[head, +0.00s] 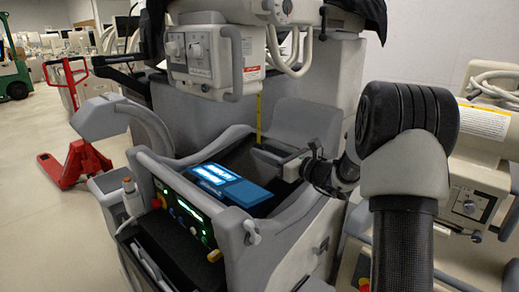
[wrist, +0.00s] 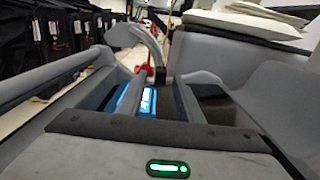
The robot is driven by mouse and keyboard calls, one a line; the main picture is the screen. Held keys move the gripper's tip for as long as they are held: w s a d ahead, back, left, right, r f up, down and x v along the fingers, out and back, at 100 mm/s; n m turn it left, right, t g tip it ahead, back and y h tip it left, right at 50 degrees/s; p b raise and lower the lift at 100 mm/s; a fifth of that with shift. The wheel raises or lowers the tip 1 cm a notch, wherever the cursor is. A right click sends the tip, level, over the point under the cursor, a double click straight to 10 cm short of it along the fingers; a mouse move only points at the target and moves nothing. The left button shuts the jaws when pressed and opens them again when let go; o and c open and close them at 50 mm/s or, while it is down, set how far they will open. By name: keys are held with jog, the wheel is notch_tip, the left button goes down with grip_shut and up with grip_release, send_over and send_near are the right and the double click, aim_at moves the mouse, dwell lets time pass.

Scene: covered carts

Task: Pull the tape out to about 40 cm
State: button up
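A narrow yellow strip, likely the tape (head: 259,118), hangs upright in the head view against the grey cart body, below the hanging control unit. A thin yellowish line near the top of the wrist view may be the same strip; I cannot be sure. My gripper (head: 266,156) reaches in from the right, just below the strip's visible lower end in the head view. I cannot tell whether they touch. In the wrist view my gripper (wrist: 159,100) shows two grey fingers apart, with nothing held between them. The tape's case is not clearly visible.
A blue device with lit screens (head: 228,184) lies in the cart's recess below my gripper. The control unit (head: 205,60) hangs above left. A grey rail (head: 185,187) and a panel with lit displays (head: 183,212) stand in front. A red pallet jack (head: 75,165) is at left.

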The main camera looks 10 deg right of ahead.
jog(key=p+v, duration=0.1)
jog(key=v, duration=1.3)
jog(key=shift+s+d, duration=0.2)
jog(key=shift+s, duration=0.05)
